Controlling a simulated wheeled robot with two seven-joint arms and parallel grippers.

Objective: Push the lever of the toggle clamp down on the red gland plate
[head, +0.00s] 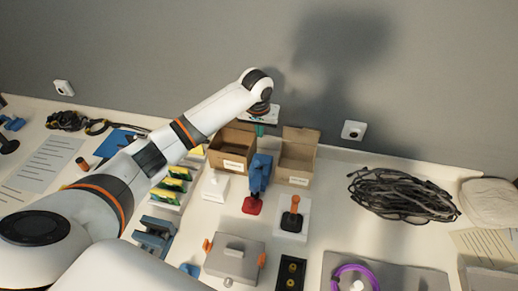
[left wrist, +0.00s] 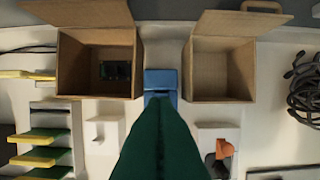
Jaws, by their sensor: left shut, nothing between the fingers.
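My left gripper (head: 260,130) appears as a small teal tip beyond the blue part, between the two cartons. In the left wrist view its green fingers (left wrist: 160,125) are shut and empty. Part of the blue clamp (left wrist: 160,80) shows past them; the red plate is hidden there. My right gripper is not in view.
Open cartons stand at left (head: 232,148) and right (head: 297,157) behind the clamp. A black device with an orange top (head: 293,213) stands right of it, and a white block (head: 215,186) left. A grey box (head: 235,258) is in front. Black cable (head: 402,193) lies right.

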